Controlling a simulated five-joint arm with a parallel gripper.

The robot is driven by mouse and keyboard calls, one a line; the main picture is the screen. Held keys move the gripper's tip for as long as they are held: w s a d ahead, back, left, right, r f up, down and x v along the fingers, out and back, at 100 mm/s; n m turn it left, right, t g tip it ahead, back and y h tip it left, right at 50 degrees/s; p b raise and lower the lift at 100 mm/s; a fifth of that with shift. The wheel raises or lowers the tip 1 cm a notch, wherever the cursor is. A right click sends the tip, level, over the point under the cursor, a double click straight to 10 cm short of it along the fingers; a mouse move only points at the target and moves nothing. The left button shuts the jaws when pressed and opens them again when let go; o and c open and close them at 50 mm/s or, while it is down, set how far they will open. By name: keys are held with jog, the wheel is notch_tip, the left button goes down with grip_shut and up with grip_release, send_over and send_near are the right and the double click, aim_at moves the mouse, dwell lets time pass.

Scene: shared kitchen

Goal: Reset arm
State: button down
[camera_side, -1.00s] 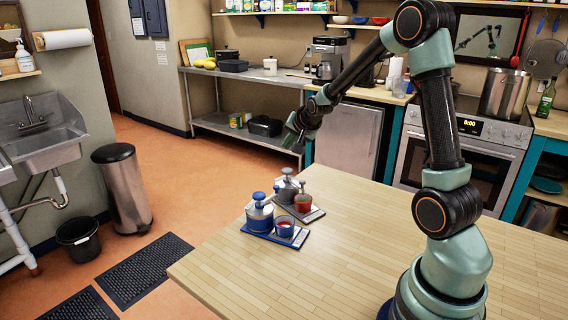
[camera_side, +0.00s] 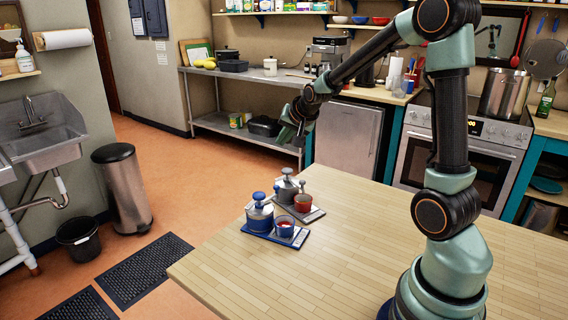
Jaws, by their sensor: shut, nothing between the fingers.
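My gripper (camera_side: 291,137) hangs in the air above and behind the far edge of the wooden table (camera_side: 400,255), pointing down and to the left. It is shut and holds nothing. My arm rises from its base at the table's front right and bends over to the left.
The right and front of the table are clear. A steel counter (camera_side: 262,78) with a coffee maker (camera_side: 331,54) stands behind. A stove (camera_side: 480,150) with a large pot (camera_side: 503,94) is at the right. A trash can (camera_side: 122,190) stands on the floor at left.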

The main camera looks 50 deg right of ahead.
jog(key=s+a+r+n+g+y, duration=0.1)
jog(key=s+a+r+n, duration=0.1)
jog(key=s+a+n, duration=0.4)
jog(key=s+a+r+n+g+y, duration=0.1)
jog(key=s+a+n, duration=0.5)
jog(key=s+a, duration=0.6)
jog(key=a+r+y, duration=0.1)
jog(key=a, duration=0.1)
jog(key=shift+a+r+y, duration=0.2)
jog(key=shift+a+y, duration=0.1)
jog(key=shift+a, duration=0.1)
